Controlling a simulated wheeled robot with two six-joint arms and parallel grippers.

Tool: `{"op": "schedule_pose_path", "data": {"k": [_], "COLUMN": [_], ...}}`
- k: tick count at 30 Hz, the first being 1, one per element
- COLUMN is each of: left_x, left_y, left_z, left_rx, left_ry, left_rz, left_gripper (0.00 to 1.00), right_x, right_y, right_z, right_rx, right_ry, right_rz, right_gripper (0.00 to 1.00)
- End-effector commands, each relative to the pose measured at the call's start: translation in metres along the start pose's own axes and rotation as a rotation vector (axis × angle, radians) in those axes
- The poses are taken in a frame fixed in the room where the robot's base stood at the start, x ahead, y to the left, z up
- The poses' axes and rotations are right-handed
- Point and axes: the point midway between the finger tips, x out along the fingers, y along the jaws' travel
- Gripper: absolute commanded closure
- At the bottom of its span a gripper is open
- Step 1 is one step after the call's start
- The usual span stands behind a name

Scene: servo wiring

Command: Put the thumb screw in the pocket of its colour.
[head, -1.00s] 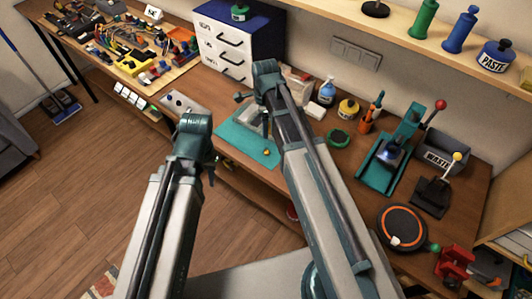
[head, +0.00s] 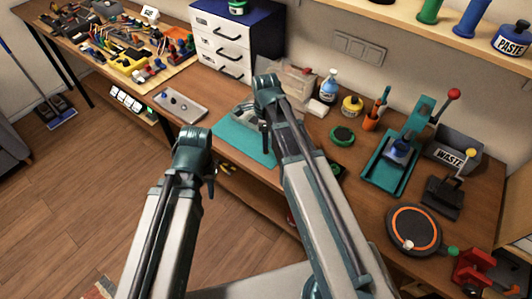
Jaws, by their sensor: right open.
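I cannot make out the thumb screw with certainty; my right arm covers part of the teal mat (head: 236,141). A grey plate (head: 193,112) with several small dark and bluish spots, possibly the pockets, lies on the bench left of the mat. Their colours are too small to tell. My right gripper (head: 265,128) hangs over the mat, mostly hidden behind its own arm, and is open. My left gripper (head: 212,185) is in front of the bench edge, clear of the plate; its fingers are too small to read.
A grey dish (head: 241,117) sits at the mat's back. A white drawer cabinet (head: 220,48) stands behind. Bottles, a green round tin (head: 342,136), a teal press (head: 388,165) and a waste bin (head: 452,155) stand to the right. Bare bench lies between plate and mat.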

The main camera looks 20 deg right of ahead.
Motion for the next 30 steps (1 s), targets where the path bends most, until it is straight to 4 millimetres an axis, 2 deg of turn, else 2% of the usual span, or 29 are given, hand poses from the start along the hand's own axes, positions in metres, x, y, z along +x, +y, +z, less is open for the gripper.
{"op": "schedule_pose_path", "data": {"k": [1,7,17,27,30], "left_x": [0.012,0.036,0.038,0.038,0.038], "left_y": [0.001,0.004,0.004,0.004,0.004], "left_z": [-0.001,-0.002,-0.002,-0.002,-0.002], "left_rx": [0.000,0.000,0.000,0.000,0.000], "left_ry": [0.000,0.000,0.000,0.000,0.000], "left_rz": [0.000,0.000,0.000,0.000,0.000], "left_gripper": [0.62,0.62,0.62,0.62,0.62], "right_x": [0.012,0.036,0.038,0.038,0.038], "right_y": [0.002,0.004,0.004,0.004,0.004], "right_z": [-0.001,-0.002,-0.002,-0.002,-0.002], "right_rx": [0.000,0.000,0.000,0.000,0.000], "right_ry": [0.000,0.000,0.000,0.000,0.000], "right_rz": [0.000,0.000,0.000,0.000,0.000], "right_gripper": [0.38,0.38,0.38,0.97,1.00]}}
